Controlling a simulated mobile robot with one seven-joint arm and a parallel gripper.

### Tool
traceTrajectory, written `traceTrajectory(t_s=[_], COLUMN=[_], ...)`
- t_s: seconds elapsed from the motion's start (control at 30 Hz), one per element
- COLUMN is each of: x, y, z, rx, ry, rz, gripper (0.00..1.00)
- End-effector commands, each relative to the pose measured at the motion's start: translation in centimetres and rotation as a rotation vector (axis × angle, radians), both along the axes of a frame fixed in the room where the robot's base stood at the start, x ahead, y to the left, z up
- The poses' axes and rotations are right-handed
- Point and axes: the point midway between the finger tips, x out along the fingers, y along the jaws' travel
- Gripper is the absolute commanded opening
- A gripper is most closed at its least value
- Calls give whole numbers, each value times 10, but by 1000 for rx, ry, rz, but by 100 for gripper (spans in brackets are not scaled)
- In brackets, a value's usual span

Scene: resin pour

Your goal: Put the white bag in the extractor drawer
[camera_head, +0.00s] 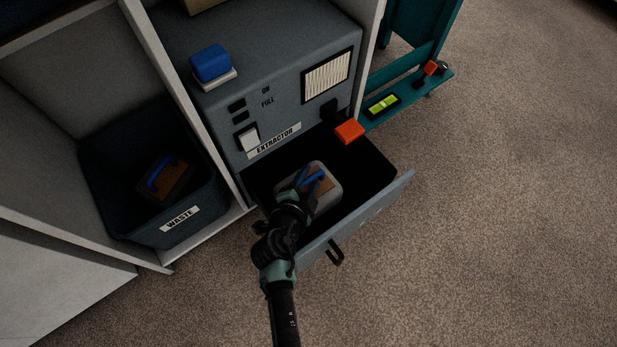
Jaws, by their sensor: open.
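The extractor drawer (388,196) is pulled out below the grey extractor (215,120), its dark inside showing. A whitish, rounded bag (332,195) with a brown patch and a blue strip on top lies inside the drawer, left of its middle. I take it for the white bag. My gripper (305,180) reaches over the drawer's front from below and is open at the blue strip, over the bag. My wrist hides the bag's lower left part. I cannot tell whether the fingers touch the strip.
A dark waste bin (125,225) at left holds a brown item (165,182) with a blue strip. A blue block (210,62) sits on the extractor. An orange block (349,131) is at the drawer's back edge. A teal stand (410,97) is behind; carpet at right is clear.

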Motion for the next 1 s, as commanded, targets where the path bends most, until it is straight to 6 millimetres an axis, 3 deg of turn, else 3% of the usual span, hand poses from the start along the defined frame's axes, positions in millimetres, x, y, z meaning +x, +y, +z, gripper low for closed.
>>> traceTrajectory(t_s=[0.17, 0.7, 1.0], x=[0, -85, -97], y=[0, 27, 32], z=[6, 60, 67], rx=[0, 0, 0], ry=[0, 2, 0], rz=[0, 1, 0], gripper=[46, 46, 46])
